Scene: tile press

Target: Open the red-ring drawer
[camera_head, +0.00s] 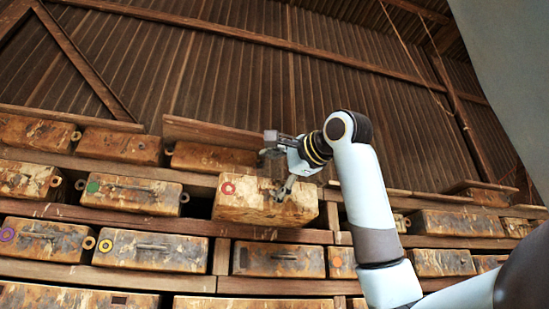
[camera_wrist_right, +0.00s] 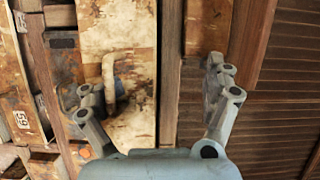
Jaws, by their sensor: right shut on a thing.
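The red-ring drawer (camera_head: 245,206) is a worn wooden box front with a red ring mark (camera_head: 228,188) at its upper left. It stands out from the rack, with its top face showing. My right gripper (camera_head: 279,171) is at its upper right, one finger above the top and one down at the front by the handle. In the right wrist view, my right gripper's (camera_wrist_right: 157,92) fingers stand wide apart across the drawer (camera_wrist_right: 130,120). The left finger is beside the bent handle (camera_wrist_right: 109,78). The exact contact is partly hidden. My left gripper is not in view.
A green-ring drawer (camera_head: 130,195) is to the left, and a yellow-ring drawer (camera_head: 150,252) is below it. A plain-fronted drawer (camera_head: 278,262) lies directly below, an orange-ring one (camera_head: 341,263) to its right. Wooden rails (camera_head: 190,226) run between rows. A corrugated wall (camera_head: 220,75) rises behind.

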